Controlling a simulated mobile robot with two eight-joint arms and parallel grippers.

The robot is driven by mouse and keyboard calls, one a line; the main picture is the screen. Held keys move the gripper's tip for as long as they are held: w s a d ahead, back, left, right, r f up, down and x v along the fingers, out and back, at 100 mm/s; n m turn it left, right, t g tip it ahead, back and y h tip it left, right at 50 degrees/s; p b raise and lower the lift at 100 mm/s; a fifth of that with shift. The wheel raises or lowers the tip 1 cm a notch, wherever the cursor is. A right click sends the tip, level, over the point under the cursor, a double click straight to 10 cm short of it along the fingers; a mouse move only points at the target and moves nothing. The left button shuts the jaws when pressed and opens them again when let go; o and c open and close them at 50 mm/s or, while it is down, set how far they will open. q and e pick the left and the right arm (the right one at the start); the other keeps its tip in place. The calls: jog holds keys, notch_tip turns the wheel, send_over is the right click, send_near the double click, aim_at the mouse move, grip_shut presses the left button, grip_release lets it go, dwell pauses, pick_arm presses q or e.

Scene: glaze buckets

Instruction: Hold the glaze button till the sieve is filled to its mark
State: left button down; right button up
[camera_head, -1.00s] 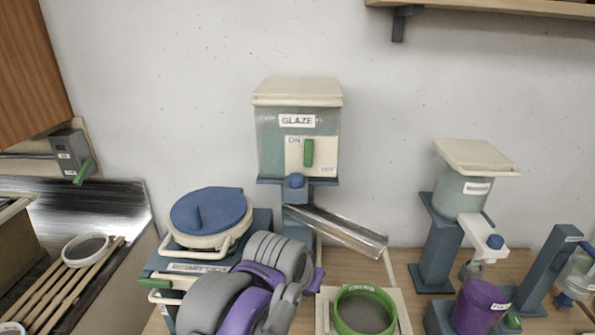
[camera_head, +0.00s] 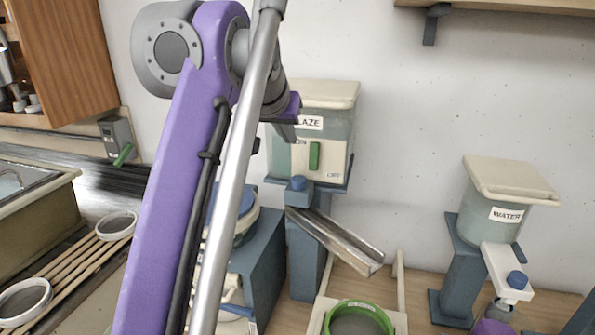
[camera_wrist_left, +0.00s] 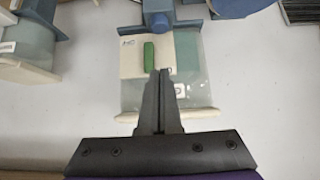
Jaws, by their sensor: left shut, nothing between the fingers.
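The glaze tank (camera_head: 338,120) stands on a blue stand by the wall, its label partly hidden by my arm. Its front has a pale panel with a green lever (camera_head: 315,155) standing upright. The blue glaze button (camera_head: 298,183) sits below, above a metal chute (camera_head: 335,240). The green-rimmed sieve (camera_head: 358,304) stands below the chute's low end; its grey inside shows no clear glaze. My left gripper (camera_head: 288,133) is shut and empty in front of the tank, above the button. In the left wrist view its fingertips (camera_wrist_left: 161,73) overlap the panel beside the lever (camera_wrist_left: 149,56); contact cannot be told.
A water tank (camera_head: 500,210) on a stand is at the right, with its own blue button (camera_head: 517,279). A blue-lidded pot beside the glaze stand is mostly hidden by my left arm. Slats with round sieves (camera_head: 115,226) lie at the left. A shelf (camera_head: 490,4) is above.

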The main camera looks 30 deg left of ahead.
pick_arm(q)
jog(key=shift+a, duration=0.2)
pick_arm(e)
jog(key=shift+a, duration=0.1)
pick_arm(q)
jog(key=b, duration=0.1)
send_near(301, 175)
jog(key=w, duration=0.1)
jog(key=w+a, duration=0.1)
jog(key=w, duration=0.1)
jog(key=shift+w+r, duration=0.15)
jog(key=f, duration=0.1)
jog(key=f+b, duration=0.1)
jog(key=shift+w+a+f, duration=0.1)
jog(key=shift+w+f, duration=0.3)
jog(key=shift+s+f, duration=0.25)
jog(key=shift+f, duration=0.45)
pick_arm(e)
jog(key=f, duration=0.1)
jog(key=s+f, duration=0.1)
jog(key=f, duration=0.1)
jog(key=shift+s+f, duration=0.35)
jog(key=shift+s, duration=0.05)
pick_arm(q)
jog(key=shift+w+f, duration=0.1)
jog(key=shift+w, duration=0.1)
pick_arm(e)
jog(key=shift+w, duration=0.15)
